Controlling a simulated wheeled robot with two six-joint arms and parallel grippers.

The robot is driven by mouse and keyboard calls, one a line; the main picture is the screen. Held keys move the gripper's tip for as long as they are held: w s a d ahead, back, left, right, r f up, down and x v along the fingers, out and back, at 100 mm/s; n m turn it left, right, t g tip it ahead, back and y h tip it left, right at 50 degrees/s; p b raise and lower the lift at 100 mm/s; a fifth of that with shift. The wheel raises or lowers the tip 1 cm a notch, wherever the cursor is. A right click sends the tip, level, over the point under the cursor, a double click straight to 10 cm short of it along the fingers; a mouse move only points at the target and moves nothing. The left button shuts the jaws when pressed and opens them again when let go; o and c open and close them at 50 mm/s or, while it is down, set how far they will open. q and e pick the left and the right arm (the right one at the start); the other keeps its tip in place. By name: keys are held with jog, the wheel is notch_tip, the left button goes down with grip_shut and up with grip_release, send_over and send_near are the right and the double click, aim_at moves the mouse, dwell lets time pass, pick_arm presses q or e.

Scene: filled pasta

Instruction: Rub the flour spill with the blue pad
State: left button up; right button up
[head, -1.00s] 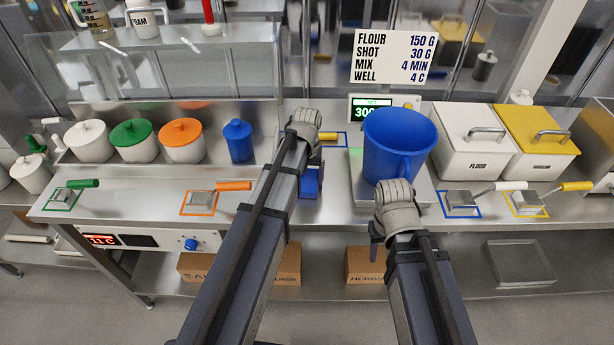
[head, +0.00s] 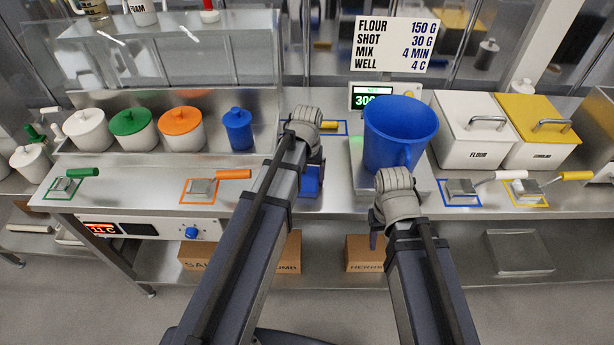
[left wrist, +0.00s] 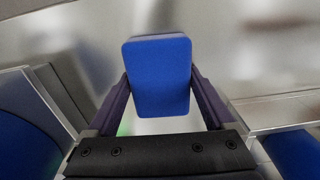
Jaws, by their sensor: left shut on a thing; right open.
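The blue pad (head: 311,181) is held in my left gripper (head: 312,168), low over the steel counter just left of the scale. In the left wrist view the pad (left wrist: 158,75) sits between both fingers, its flat blue face toward the camera. I cannot tell whether it touches the counter. I cannot make out the flour spill; the pale surface behind the pad is blurred in the wrist view, and my left arm covers part of the counter. My right gripper (head: 376,228) is open and empty at the counter's front edge, below the blue tub.
A large blue tub (head: 400,135) stands on the scale (head: 428,178), close right of my left gripper. Flour bin (head: 468,150) and yellow-lidded bin (head: 545,150) stand at right. Lidded canisters line the left. Scoops lie in coloured outlines, including an orange-handled scoop (head: 203,187).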

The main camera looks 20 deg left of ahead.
pick_arm(q)
jog(key=shift+r+p, duration=2.95)
jog(key=shift+p, duration=0.05)
jog(key=shift+r, duration=0.1)
notch_tip(320, 180, up, 3)
jog(key=p, duration=0.3)
